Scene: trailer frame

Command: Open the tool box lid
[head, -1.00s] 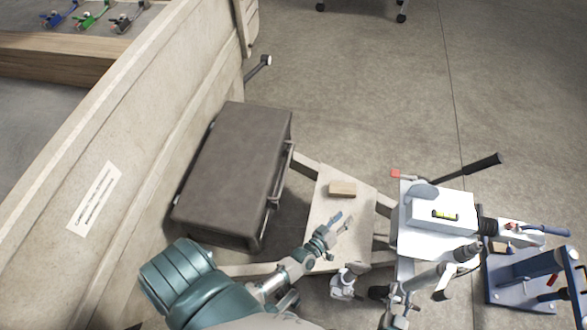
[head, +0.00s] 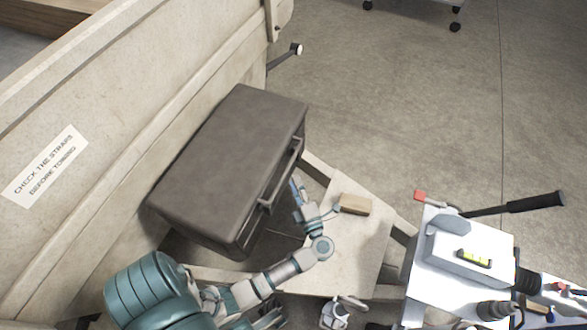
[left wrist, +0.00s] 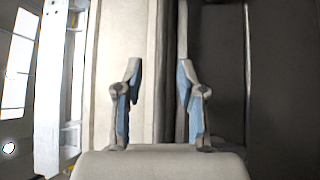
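The tool box (head: 228,165) is a dark brown-grey case beside the trailer wall in the head view, with its lid down. A bar handle (head: 281,174) runs along its right-hand front side. My left gripper (head: 297,192) is next to that front side, close to the handle. In the left wrist view my left gripper (left wrist: 158,82) has its two blue-grey fingers spread apart, with nothing clearly held between them. The dark tool box (left wrist: 220,75) fills the right of that view. Whether a finger touches the box or handle I cannot tell.
The pale trailer wall (head: 110,135) with a label stands left of the box. A wooden block (head: 355,204) lies on the light board (head: 352,245) right of my left gripper. A white unit with a spirit level (head: 470,255) and a black-handled lever (head: 535,202) are farther right.

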